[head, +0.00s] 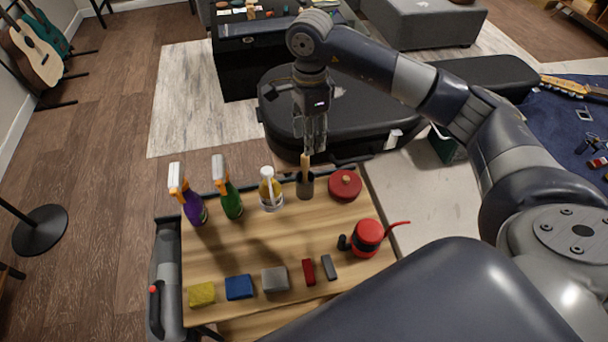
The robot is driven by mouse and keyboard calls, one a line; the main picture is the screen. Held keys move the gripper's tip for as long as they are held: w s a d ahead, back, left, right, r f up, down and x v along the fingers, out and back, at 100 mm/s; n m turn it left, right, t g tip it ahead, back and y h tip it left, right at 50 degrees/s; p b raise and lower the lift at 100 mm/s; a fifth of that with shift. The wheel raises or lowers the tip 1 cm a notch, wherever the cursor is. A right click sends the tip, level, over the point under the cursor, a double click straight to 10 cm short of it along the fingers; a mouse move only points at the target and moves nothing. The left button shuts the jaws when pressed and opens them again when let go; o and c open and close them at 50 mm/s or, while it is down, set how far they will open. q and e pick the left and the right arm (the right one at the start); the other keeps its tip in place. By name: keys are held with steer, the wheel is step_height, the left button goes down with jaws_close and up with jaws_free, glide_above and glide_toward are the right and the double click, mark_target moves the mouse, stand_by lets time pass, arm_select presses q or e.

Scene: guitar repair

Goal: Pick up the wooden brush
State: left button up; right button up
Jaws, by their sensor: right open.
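The wooden brush (306,161) appears to be the light brown handle standing upright in a small dark cup (305,187) near the far edge of the wooden cart top. The cup hides its lower end. My right gripper (315,149) points down right above the brush. It is open, and its fingertips are close to the top of the handle. I cannot tell whether they touch it or are around it. My left gripper is not in view.
A red can (368,238) and several blocks sit nearer. A black case (355,115) lies behind.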

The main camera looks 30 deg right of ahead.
step_height(320, 180, down, 3)
steer(key=shift+r, duration=0.1)
steer(key=p, duration=0.3)
glide_above(305, 174)
steer(key=f, duration=0.4)
steer(key=shift+w+d+f, duration=0.15)
steer(key=shift+w+d, duration=0.05)
steer(key=shift+w, duration=0.1)
steer(key=shift+f, duration=0.6)
jaws_close()
